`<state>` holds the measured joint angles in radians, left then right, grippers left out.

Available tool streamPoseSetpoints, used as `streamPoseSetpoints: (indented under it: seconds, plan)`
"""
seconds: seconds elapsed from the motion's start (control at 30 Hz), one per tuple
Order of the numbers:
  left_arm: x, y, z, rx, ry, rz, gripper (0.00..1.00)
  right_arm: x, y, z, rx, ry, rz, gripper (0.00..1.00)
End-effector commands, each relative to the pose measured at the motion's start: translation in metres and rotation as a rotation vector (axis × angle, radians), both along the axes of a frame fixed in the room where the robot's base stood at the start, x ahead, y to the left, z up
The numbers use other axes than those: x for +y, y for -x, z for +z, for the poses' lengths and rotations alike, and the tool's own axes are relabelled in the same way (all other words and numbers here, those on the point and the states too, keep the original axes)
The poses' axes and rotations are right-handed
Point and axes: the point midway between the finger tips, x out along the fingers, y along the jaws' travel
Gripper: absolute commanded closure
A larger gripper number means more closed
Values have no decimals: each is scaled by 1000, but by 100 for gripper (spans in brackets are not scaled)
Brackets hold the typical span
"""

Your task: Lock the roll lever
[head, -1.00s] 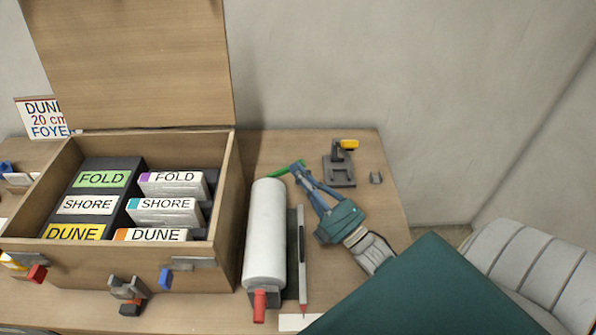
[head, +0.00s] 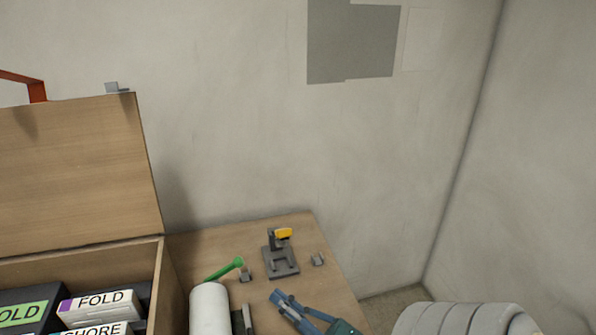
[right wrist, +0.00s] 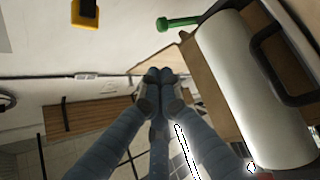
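The white roll (head: 209,310) stands at the lower middle of the head view, its near end cut off. A green lever (head: 223,270) reaches from its far end to the right, its knob close to a small grey bracket (head: 246,276); I cannot tell whether they touch. The right wrist view shows the roll (right wrist: 248,85) and the green lever (right wrist: 182,22). My right gripper (head: 277,295) is right of the lever and apart from it. My left gripper is out of view.
A grey stand with a yellow-topped lever (head: 281,262) and a small grey block (head: 318,259) lie beyond my right gripper. An open wooden box (head: 172,290) with labelled packs stands left. Bare table lies around the stand, with the wall behind.

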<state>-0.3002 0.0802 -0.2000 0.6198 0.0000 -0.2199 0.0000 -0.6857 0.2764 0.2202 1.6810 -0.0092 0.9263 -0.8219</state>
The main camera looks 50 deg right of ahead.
Motion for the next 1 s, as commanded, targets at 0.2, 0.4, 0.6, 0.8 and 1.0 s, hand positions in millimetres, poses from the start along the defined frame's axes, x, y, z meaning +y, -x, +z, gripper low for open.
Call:
streamPoseSetpoints:
  seconds: [0.2,0.4,0.6,0.8,1.0]
  plan:
    - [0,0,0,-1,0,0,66,-5,35,0,1,-1,0,100]
    - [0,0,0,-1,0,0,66,-6,45,0,-1,-1,1,100]
    - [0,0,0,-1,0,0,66,-6,45,0,-1,-1,1,100]
    - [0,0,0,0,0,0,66,-6,44,0,-1,-1,0,100]
    - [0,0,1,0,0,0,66,-6,44,2,-1,-1,0,100]
